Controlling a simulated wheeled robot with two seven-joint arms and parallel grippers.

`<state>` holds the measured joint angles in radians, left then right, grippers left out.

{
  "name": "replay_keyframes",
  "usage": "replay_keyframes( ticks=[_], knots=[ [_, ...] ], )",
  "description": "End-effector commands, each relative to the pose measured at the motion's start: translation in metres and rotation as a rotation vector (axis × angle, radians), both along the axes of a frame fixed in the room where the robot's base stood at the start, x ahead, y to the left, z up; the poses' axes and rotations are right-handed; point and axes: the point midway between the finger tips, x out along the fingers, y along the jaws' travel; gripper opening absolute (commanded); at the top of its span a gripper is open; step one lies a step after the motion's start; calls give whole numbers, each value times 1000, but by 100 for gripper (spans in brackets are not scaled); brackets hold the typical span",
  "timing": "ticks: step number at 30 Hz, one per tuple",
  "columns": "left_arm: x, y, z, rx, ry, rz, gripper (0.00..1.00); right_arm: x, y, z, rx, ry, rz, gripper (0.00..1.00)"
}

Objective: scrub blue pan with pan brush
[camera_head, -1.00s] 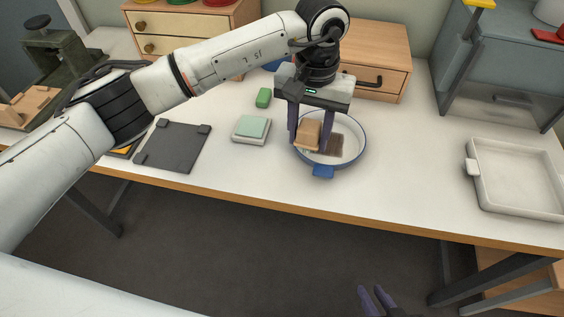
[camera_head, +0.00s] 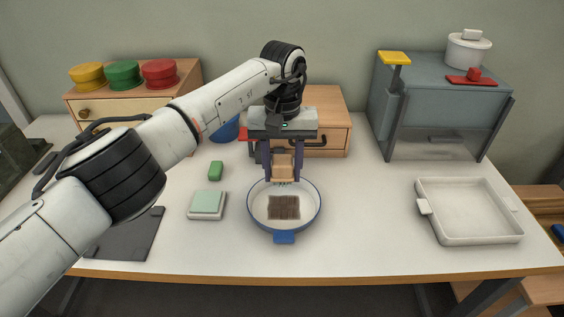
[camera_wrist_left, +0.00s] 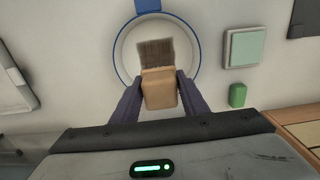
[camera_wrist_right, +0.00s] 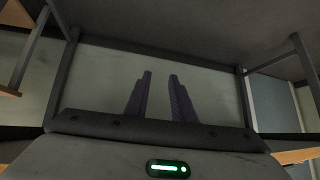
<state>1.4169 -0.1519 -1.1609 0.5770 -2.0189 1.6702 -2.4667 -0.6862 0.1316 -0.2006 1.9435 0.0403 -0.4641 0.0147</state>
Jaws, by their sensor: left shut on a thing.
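The blue-rimmed white pan (camera_head: 252,208) sits on the table with its blue handle (camera_head: 284,237) toward the front edge. A dark brown streaky patch (camera_head: 285,207) lies on its floor; it also shows in the left wrist view (camera_wrist_left: 155,52). My left gripper (camera_head: 283,170) is shut on the tan pan brush (camera_head: 283,166), bristles down, at the pan's far side, behind the patch. The brush block also shows between the fingers in the left wrist view (camera_wrist_left: 159,90). I cannot tell whether the bristles touch the pan. My right gripper (camera_wrist_right: 160,85) is empty, its fingers apart, below the table.
Left of the pan are a pale green pad on a white base (camera_head: 207,204), a green block (camera_head: 215,170) and a dark plate (camera_head: 125,238). A white tray (camera_head: 468,238) lies right, with clear table between. A wooden drawer box (camera_head: 325,110) stands behind.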

Motion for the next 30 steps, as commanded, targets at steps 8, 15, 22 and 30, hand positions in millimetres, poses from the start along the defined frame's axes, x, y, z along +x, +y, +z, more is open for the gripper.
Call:
replay_keyframes(
  ticks=[8,15,22,30],
  knots=[
    [-1,-1,-33,0,2,-1,22,0,0,0,0,0,0,23],
    [0,0,-48,0,0,-2,22,0,0,0,0,0,0,23],
    [0,0,-51,0,-1,-1,22,0,0,0,0,0,0,23],
    [0,0,-51,0,-1,-1,22,0,-3,-3,-16,6,11,2]
  ],
)
